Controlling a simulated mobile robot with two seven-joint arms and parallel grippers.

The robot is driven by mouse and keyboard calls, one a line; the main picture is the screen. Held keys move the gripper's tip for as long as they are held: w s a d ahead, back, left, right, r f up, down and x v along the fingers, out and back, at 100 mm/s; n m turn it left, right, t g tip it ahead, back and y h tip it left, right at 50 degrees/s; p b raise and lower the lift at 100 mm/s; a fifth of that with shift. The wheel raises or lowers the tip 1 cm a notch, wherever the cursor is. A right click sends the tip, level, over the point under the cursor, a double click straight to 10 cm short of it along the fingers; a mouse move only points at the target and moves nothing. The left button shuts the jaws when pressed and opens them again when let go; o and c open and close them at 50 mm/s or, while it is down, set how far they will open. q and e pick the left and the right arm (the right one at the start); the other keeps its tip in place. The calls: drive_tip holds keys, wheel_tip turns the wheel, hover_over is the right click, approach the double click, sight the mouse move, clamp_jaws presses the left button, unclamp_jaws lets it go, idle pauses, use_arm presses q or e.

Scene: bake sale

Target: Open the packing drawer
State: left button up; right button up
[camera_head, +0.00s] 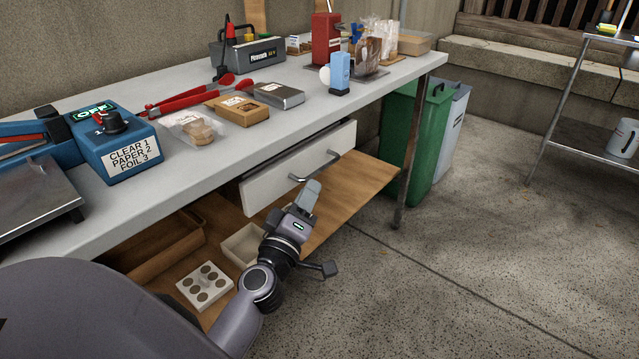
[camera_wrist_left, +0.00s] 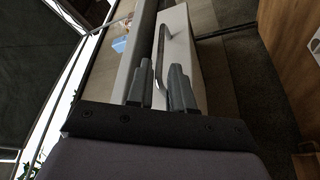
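The packing drawer (camera_head: 270,183) has a white front and hangs under the grey tabletop. It looks shut or nearly so. Its metal bar handle (camera_head: 318,167) is on the front face. My left gripper (camera_head: 311,187) is at the handle, in front of the drawer. In the left wrist view, the two grey fingers of my left gripper (camera_wrist_left: 160,86) stand apart, with the handle (camera_wrist_left: 161,68) reaching in between them and the white drawer front (camera_wrist_left: 180,45) behind. I cannot tell whether a finger touches the handle. My right gripper is not in view.
The table (camera_head: 200,187) carries a blue sealer (camera_head: 118,143), tongs, boxes and bags. A wooden shelf (camera_head: 350,190) below holds a white box (camera_head: 243,243) and a holed tray (camera_head: 204,285). A green bin (camera_head: 428,140) stands right of the table. The floor in front is clear.

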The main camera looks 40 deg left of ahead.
sight(320, 169)
use_arm(q)
drive_tip(key=shift+p+x, duration=0.3)
drive_tip(key=shift+x, duration=3.3)
clamp_jaws()
